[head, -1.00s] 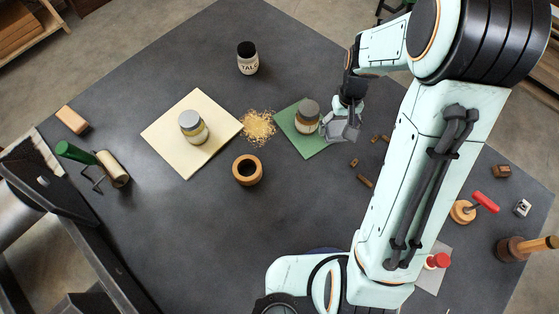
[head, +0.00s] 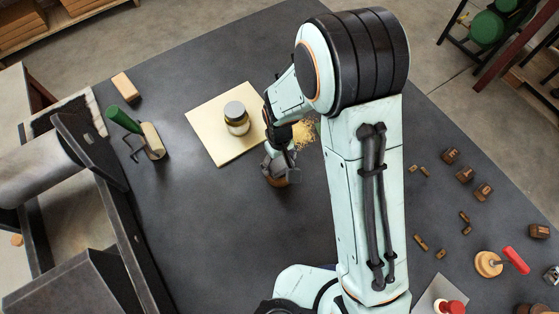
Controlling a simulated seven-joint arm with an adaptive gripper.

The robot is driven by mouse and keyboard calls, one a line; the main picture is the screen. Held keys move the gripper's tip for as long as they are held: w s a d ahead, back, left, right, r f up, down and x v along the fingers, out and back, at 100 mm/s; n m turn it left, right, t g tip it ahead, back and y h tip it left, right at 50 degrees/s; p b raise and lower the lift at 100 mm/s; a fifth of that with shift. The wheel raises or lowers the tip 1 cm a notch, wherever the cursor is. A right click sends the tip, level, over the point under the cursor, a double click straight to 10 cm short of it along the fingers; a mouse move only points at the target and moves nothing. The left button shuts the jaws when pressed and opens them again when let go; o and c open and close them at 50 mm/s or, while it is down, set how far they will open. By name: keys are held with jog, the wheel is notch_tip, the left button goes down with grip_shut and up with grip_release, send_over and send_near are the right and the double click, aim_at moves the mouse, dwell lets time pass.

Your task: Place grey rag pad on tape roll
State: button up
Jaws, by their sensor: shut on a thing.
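My gripper (head: 277,166) is over the tape roll (head: 275,183), shut on the grey rag pad (head: 293,176). The pad shows as a small grey patch around the fingertips, partly hidden by them. The tape roll is a tan-brown ring on the dark table; only its lower edge shows below the gripper and pad. I cannot tell whether the pad touches the roll or hangs just above it.
A jar with a grey lid (head: 236,114) stands on a cream board (head: 210,135) left of my gripper. Yellowish crumbs (head: 304,134) lie just beyond it. A green-handled roller (head: 124,119) lies farther left. Small wooden blocks (head: 466,174) are at the right. The table's front middle is clear.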

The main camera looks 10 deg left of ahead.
aim_at(280, 162)
jog(key=shift+f, duration=0.45)
jog(key=shift+f, duration=0.1)
jog(key=o, duration=1)
notch_tip(280, 162, up, 12)
jog(key=s+d+r+m, duration=0.2)
jog(key=s+d+r, duration=0.1)
jog(key=s+d, duration=0.2)
jog(key=s+d+r+m, duration=0.3)
jog(key=s+d, duration=0.2)
jog(key=s+d+r+m, duration=0.2)
jog(key=s+d+r, duration=0.1)
jog(key=s+d, duration=0.2)
jog(key=shift+s+m+y, duration=0.15)
jog(key=shift+m+y, duration=0.25)
